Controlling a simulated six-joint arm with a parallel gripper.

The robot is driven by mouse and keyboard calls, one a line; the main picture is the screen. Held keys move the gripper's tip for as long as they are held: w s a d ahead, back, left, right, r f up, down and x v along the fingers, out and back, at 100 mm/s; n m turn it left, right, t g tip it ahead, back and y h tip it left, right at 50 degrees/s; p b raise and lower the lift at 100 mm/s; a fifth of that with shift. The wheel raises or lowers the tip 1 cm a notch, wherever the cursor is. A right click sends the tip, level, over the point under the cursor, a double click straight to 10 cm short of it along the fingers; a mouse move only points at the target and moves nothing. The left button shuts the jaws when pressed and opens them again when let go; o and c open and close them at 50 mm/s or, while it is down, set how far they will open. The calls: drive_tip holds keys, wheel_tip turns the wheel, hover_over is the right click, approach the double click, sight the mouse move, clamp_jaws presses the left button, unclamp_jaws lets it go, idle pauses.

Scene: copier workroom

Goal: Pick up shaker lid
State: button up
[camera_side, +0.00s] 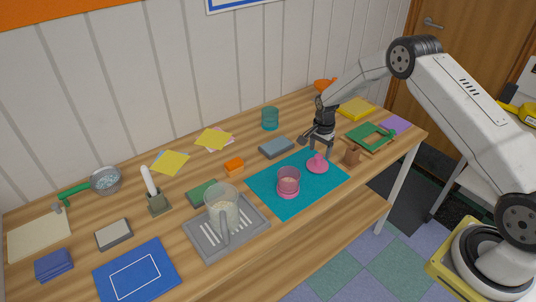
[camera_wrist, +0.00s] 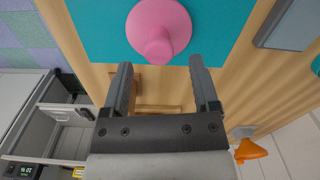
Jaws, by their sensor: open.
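The pink shaker lid (camera_side: 317,164) lies on the teal mat (camera_side: 262,184), near its right end. It is a round disc with a raised knob. In the wrist view the lid (camera_wrist: 160,25) sits just beyond the fingertips, roughly centred between them, with the knob toward me. My gripper (camera_side: 321,152) is above and close to the lid, fingers pointing down. In the wrist view my gripper (camera_wrist: 160,64) is open with nothing between its fingers. A translucent pink cup (camera_side: 288,180) stands on the mat left of the lid.
A small brown object (camera_side: 352,156) and a green-and-wood frame (camera_side: 371,137) lie close right of my gripper. A grey-blue block (camera_side: 276,147) lies behind the mat. A clear pitcher (camera_side: 223,210) stands on a grey tray (camera_side: 193,237) at left.

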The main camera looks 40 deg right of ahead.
sight(319, 156)
drive_tip(key=shift+a+f, duration=0.15)
drive_tip(key=shift+f, duration=1.95)
clamp_jaws()
